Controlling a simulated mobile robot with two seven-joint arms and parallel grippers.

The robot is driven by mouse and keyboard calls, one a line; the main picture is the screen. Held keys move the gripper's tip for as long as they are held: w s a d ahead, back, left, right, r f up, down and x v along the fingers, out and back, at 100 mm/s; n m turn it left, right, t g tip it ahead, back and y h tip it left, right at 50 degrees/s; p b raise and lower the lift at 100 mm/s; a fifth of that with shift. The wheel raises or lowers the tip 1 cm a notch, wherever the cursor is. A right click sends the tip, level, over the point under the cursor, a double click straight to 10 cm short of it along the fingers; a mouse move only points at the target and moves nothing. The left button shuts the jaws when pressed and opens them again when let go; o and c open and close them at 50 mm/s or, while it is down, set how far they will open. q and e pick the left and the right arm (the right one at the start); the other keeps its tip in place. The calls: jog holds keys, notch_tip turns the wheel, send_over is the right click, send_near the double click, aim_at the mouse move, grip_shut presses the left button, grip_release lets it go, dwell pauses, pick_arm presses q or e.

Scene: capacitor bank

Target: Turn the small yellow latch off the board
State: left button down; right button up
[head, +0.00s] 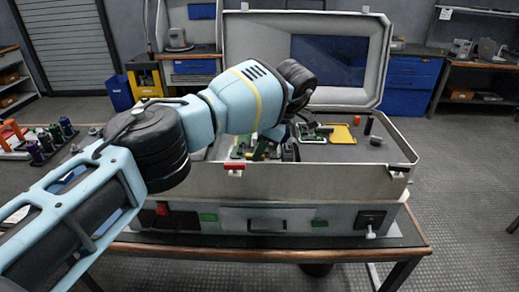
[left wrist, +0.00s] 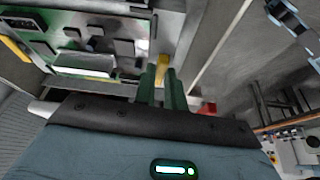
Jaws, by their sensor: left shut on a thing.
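The small yellow latch (left wrist: 162,66) shows between the green fingertips of my left gripper (left wrist: 162,84) in the left wrist view, at the edge of the green board (left wrist: 38,25). The fingers are shut on it. In the head view my left gripper (head: 268,148) reaches down into the open grey case, and my own arm hides the latch there. Part of the green board (head: 240,148) shows beside the gripper. I cannot tell the latch's exact angle to the board. My right gripper is in neither view.
The open case (head: 330,180) has a raised lid (head: 255,40) behind my arm. A red clasp (head: 233,167) sits on its front rim. A yellow plate (head: 340,133) and a dark cylinder (head: 376,141) lie inside on the right. Several spools (head: 55,133) stand at left.

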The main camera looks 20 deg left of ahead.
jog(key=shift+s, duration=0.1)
pick_arm(q)
jog(key=c, duration=1.5)
grip_release()
jog(key=shift+o, duration=0.2)
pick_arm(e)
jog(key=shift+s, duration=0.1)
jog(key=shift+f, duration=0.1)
